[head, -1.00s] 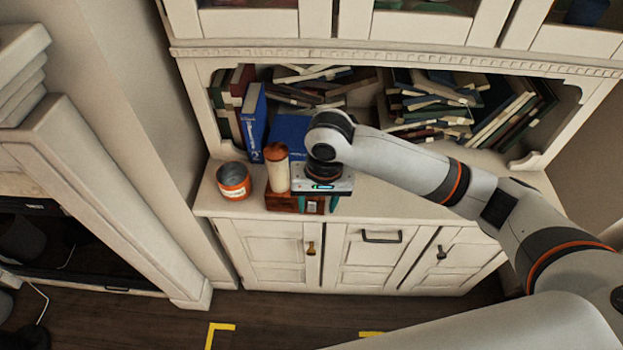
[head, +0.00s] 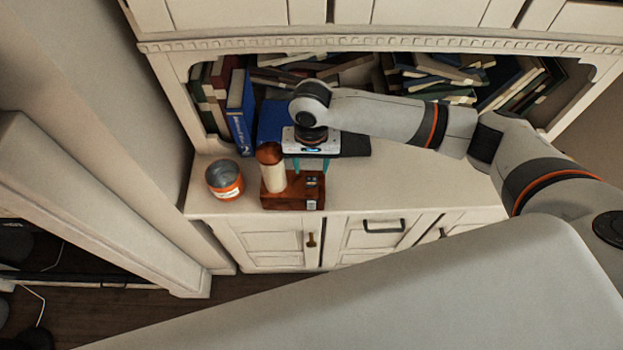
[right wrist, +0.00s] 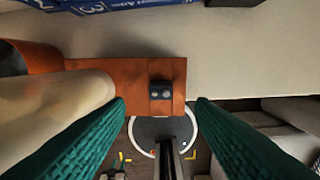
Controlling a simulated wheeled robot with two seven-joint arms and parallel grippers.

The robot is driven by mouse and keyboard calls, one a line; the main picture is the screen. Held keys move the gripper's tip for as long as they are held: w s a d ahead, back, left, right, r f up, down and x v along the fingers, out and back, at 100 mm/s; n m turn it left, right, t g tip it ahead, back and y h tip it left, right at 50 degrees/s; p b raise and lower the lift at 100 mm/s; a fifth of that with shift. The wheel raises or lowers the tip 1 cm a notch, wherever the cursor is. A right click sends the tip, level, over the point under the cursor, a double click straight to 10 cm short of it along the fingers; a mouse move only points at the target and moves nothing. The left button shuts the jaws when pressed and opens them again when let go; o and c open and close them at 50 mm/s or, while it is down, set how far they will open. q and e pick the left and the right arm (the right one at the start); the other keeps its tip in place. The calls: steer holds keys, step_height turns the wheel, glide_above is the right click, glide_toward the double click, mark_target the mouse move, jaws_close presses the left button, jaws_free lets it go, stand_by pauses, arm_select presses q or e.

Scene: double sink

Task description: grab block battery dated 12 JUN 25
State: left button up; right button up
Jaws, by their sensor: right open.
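A small dark block battery (right wrist: 167,95) with two terminals on top stands on a reddish-brown wooden holder (right wrist: 138,75) in the right wrist view. In the head view the battery (head: 312,187) is small at the right part of the holder (head: 284,201). No date can be read. My right gripper (head: 312,165) is open, its teal fingers just behind and above the holder in the head view. In the right wrist view its open fingers (right wrist: 160,104) lie left and right of the battery, apart from it, with nothing held. My left gripper is not in view.
A cream cylinder with a brown top (head: 271,168) stands on the holder, left of the battery. An orange can (head: 225,180) stands farther left. Books (head: 240,108) fill the shelf behind. The cream counter (head: 400,190) is clear to the right.

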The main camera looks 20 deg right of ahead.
mark_target(312, 178)
step_height(312, 178, down, 5)
steer(key=shift+d+p, duration=0.1)
steer(key=shift+p, duration=0.75)
steer(key=shift+f, duration=0.25)
steer(key=shift+c, duration=0.9)
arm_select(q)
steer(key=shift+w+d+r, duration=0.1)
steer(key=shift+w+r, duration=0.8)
arm_select(e)
steer(key=c, duration=0.9)
